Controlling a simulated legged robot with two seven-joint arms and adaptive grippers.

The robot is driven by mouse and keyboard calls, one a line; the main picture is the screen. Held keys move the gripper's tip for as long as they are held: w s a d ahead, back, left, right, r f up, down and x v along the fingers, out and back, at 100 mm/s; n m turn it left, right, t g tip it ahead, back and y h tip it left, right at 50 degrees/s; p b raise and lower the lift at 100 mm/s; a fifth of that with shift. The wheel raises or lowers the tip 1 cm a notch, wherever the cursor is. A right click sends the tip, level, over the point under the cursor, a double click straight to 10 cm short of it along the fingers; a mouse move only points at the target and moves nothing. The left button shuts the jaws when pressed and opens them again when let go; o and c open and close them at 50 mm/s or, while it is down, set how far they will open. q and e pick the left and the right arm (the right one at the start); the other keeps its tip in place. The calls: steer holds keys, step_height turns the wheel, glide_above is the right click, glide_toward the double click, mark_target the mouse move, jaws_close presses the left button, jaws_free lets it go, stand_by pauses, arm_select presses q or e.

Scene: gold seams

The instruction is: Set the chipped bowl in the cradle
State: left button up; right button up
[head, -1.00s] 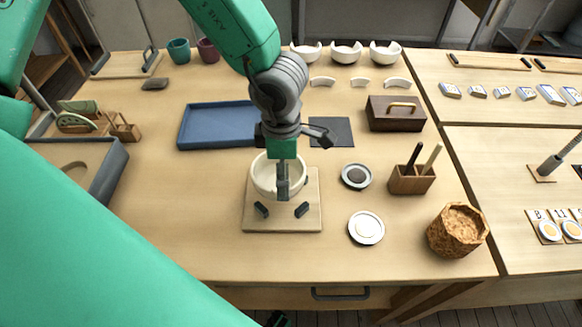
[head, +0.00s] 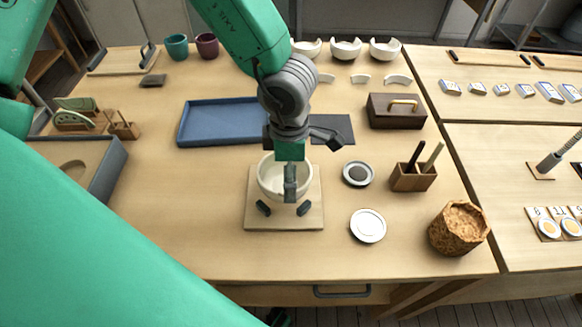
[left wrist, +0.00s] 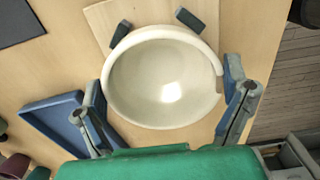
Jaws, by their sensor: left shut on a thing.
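The cream chipped bowl (head: 267,184) is at the cradle, a pale wooden board (head: 285,220) with dark pads. In the left wrist view the bowl (left wrist: 165,85) shows its open inside, with a notch in the rim at the right. My left gripper (head: 289,190) is shut on the bowl; in the left wrist view its fingers (left wrist: 165,108) lie at opposite sides of the rim. Two pads show just in front of the bowl. Whether the bowl's base touches the board is hidden. My right gripper is not in view.
A blue tray (head: 208,140) lies behind left. Two small dishes (head: 368,226) (head: 358,173), a wooden tool holder (head: 414,178) and a cork-like pot (head: 459,228) stand right. A dark box (head: 396,112) and white bowls (head: 346,49) are behind.

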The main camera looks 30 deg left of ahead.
arm_select(q)
steer(key=shift+d+r, duration=0.1)
steer(key=shift+d, duration=0.35)
steer(key=shift+d+r, duration=0.15)
steer(key=shift+d, duration=0.4)
steer(key=shift+a+p, duration=0.35)
steer(key=shift+a+f, duration=0.2)
steer(key=shift+a, duration=0.35)
steer(key=shift+d+r, duration=0.1)
steer(key=shift+d, duration=0.35)
steer(key=shift+d+p, duration=0.1)
steer(key=shift+p, duration=0.2)
steer(key=shift+a, duration=0.2)
steer(key=shift+a+f, duration=0.2)
steer(key=shift+a, duration=0.35)
steer(key=shift+d+r, duration=0.1)
steer(key=shift+d, duration=0.3)
steer(key=shift+d+p, duration=0.1)
steer(key=shift+p, duration=0.4)
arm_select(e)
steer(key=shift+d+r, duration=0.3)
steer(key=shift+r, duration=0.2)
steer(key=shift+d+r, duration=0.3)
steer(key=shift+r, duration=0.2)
